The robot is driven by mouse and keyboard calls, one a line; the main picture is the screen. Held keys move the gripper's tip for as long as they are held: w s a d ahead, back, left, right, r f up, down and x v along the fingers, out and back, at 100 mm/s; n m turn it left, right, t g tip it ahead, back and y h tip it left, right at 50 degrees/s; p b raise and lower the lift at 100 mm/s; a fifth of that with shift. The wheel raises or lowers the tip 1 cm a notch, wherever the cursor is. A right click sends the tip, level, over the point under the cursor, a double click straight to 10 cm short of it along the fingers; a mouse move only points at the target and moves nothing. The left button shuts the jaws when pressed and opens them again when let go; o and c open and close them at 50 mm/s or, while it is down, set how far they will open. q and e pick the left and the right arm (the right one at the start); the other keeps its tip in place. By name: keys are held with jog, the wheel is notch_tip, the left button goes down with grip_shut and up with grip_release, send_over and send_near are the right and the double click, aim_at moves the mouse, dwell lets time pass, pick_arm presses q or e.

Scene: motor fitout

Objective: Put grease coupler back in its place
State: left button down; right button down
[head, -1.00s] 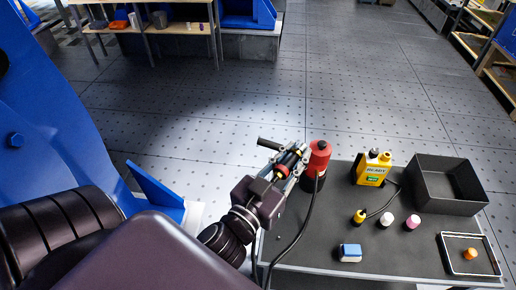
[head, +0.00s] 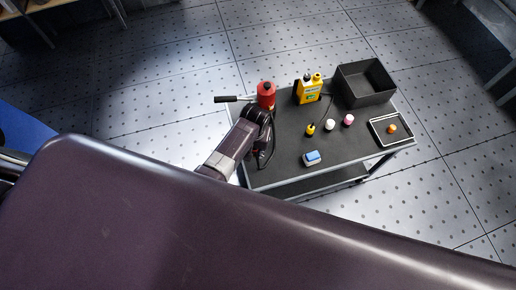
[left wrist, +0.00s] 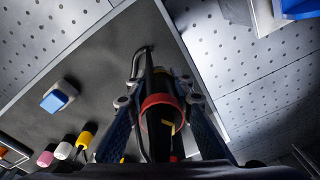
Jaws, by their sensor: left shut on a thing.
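My left gripper (head: 264,118) reaches over the left end of the cart, close beside a red canister (head: 266,92) with a black top and a black handle sticking out to the left. In the left wrist view my left gripper (left wrist: 160,108) has its fingers on both sides of a dark cylindrical piece with a red ring, which I take as the grease coupler (left wrist: 161,101). A black hose (left wrist: 137,62) curves beside it. The fingers hide much of the coupler in the head view, and I cannot tell whether it touches a holder. My right gripper is not in view.
The cart top (head: 290,158) also carries a yellow jug (head: 308,92), a black open bin (head: 365,84), a shallow tray (head: 385,131) with an orange item, small yellow, white and pink-capped bottles, and a blue-and-white block (head: 312,158). The cart's front middle is clear.

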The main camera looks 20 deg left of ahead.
aim_at(258, 167)
pick_arm(q)
jog(key=shift+s+d+r+g, duration=0.3)
jog(key=shift+s+d+r, duration=0.15)
jog(key=shift+d, duration=0.15)
jog(key=shift+s+d+f, duration=0.1)
jog(key=shift+s+d, duration=0.15)
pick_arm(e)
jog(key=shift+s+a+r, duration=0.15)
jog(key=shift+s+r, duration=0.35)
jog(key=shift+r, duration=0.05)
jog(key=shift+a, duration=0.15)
